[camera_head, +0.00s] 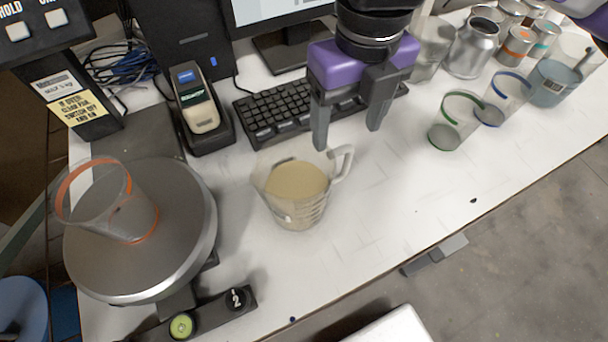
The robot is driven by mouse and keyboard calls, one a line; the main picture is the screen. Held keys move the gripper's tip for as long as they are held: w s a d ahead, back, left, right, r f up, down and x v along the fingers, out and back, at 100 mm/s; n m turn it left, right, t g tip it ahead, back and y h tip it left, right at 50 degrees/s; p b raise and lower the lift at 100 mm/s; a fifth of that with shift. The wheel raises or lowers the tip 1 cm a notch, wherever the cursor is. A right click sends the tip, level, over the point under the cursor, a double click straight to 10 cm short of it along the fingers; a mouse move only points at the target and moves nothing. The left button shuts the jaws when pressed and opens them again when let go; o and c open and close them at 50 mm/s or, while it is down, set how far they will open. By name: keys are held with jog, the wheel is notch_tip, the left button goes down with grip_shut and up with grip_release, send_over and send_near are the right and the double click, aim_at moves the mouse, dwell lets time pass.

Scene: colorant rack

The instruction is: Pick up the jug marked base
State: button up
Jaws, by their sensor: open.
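A clear measuring jug (297,190) holding a beige liquid stands upright on the white table, in the middle of the head view. Its handle is at the upper right of its rim. I cannot read a "base" mark on it. My gripper (347,136), purple with two grey fingers, is above and to the right of the jug. Its fingers point down and are spread apart with nothing between them. The left fingertip appears close to the jug's rim near the handle; I cannot tell the gap in depth.
A round metal scale (190,250) at left bears a clear cup with orange bands (122,205). A black keyboard (272,112) and a handheld device (200,110) are behind. Clear cups (455,122) and metal cans (472,48) stand at right. The table right of the jug is bare.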

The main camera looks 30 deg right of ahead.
aim_at(342, 147)
jog(key=shift+d+f+n, duration=0.15)
jog(key=shift+d+n, duration=0.05)
jog(key=shift+n, duration=0.1)
jog(key=shift+a+f, duration=0.15)
jog(key=shift+f, duration=1.75)
jog(key=shift+a+f, duration=0.15)
jog(key=shift+f, duration=1.7)
grip_shut()
